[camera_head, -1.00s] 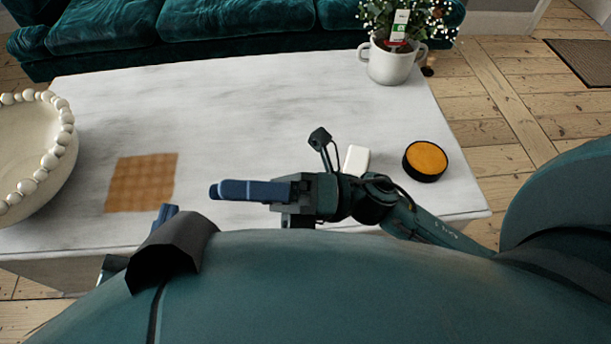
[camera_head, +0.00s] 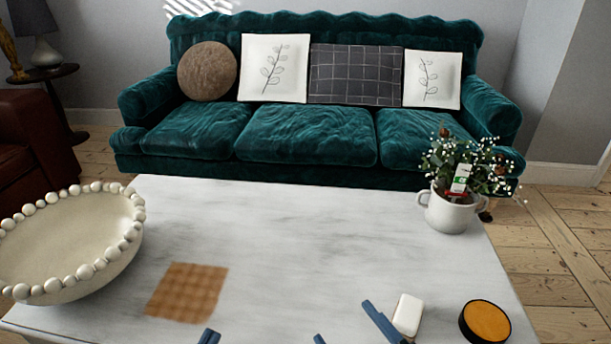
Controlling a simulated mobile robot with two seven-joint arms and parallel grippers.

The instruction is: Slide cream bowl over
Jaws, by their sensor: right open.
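The cream bowl (camera_head: 75,245), with a rim of round beads, stands upright at the left end of the white marble-look table (camera_head: 330,235). A brown checked square (camera_head: 187,292) lies flat on the table to its right, with a gap between them. My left gripper (camera_head: 210,337) shows only a blue fingertip at the bottom edge, below the square and apart from the bowl; its jaw state is hidden. My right gripper (camera_head: 350,331) shows two blue fingertips spread apart at the bottom edge, open and empty, right of the square.
A white block (camera_head: 408,314) lies close beside my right gripper's finger. A round black tin with an orange top (camera_head: 485,322) is right of it. A potted plant (camera_head: 452,210) stands at the back right. The table's middle is clear; a green sofa (camera_head: 310,135) is behind.

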